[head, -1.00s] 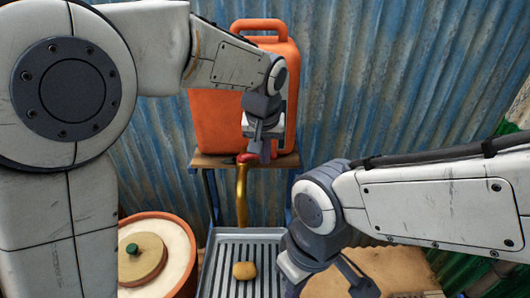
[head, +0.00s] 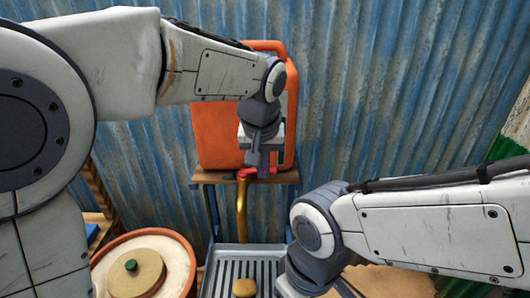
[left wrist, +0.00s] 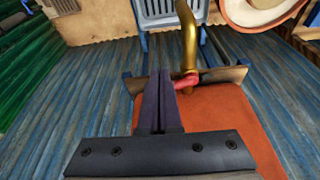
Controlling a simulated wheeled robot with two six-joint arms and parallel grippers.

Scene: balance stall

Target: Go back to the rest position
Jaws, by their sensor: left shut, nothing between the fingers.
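My left gripper (head: 263,168) hangs in front of the orange jerrycan (head: 216,135), close to the red tap handle (head: 246,173) above the brass spout (head: 241,209). In the left wrist view its fingers (left wrist: 162,100) are shut together with nothing between them. The red handle (left wrist: 188,82) shows just beside the fingers there; I cannot tell whether they touch. My right arm comes in from the right in the head view, but its gripper fingers are out of the frame at the bottom.
The jerrycan stands on a wooden shelf (head: 207,178) against blue corrugated metal. Below is a grey slatted tray (head: 215,270) with a yellow-brown lump (head: 244,288). A terracotta pot (head: 120,244) with a lidded white top stands at lower left.

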